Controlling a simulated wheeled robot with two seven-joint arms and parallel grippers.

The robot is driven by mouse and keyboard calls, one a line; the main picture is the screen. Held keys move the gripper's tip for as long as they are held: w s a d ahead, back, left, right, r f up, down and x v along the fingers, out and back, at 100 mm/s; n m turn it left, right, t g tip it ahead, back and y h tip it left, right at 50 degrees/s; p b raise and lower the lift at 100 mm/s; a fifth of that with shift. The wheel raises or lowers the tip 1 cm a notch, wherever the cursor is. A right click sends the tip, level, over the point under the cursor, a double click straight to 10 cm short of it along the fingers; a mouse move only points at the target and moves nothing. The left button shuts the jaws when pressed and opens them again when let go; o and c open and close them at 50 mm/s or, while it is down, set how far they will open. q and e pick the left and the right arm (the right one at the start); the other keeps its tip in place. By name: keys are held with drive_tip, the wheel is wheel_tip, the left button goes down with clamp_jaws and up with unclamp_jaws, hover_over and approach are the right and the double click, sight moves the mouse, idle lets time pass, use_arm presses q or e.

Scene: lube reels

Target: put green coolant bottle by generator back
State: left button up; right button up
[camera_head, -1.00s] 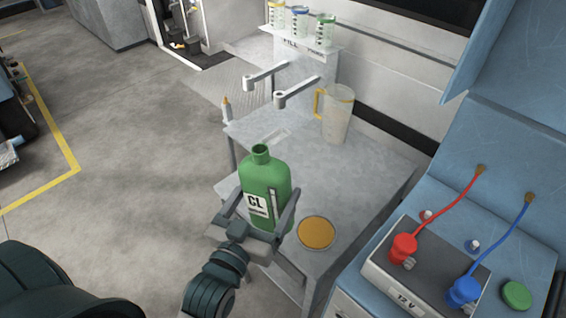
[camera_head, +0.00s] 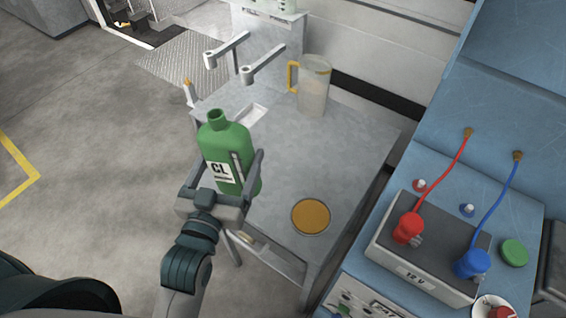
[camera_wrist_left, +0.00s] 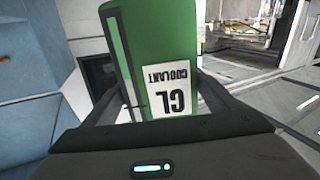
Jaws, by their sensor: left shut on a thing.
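The green coolant bottle (camera_head: 226,148) has a white "CL" label and an open neck with no cap on it. My left gripper (camera_head: 232,180) is shut around its body and holds it upright at the left edge of the grey metal table (camera_head: 283,170). I cannot tell whether its base touches anything. In the left wrist view the bottle (camera_wrist_left: 158,50) fills the space between the fingers, its label upside down. My right gripper is not in view. No generator is clearly recognisable.
A clear jug with a yellow handle (camera_head: 313,88) stands at the table's back. A round orange disc (camera_head: 310,216) lies near the front. Two grey arms (camera_head: 262,65) reach over the table. At right are a 12 V battery (camera_head: 425,250) and a green cap (camera_head: 514,252) on a blue surface.

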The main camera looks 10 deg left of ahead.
drive_tip(key=o, duration=0.5)
drive_tip(key=shift+d, duration=0.1)
drive_tip(key=shift+o, duration=0.2)
drive_tip(key=shift+r, duration=0.15)
use_arm(q)
drive_tip(key=w+d+m+g+h+p, duration=0.1)
drive_tip(key=w+d+m+h+p, duration=0.4)
drive_tip(key=w+d, duration=1.3)
drive_tip(key=d+h+p, duration=0.1)
drive_tip(key=p, duration=0.1)
drive_tip(key=shift+w+h+p, duration=0.25)
drive_tip(key=shift+h+p, duration=0.15)
use_arm(e)
wheel_tip(320, 180, up, 8)
drive_tip(key=shift+f, duration=0.25)
use_arm(q)
drive_tip(key=shift+d, duration=0.1)
use_arm(e)
drive_tip(key=shift+w, duration=0.1)
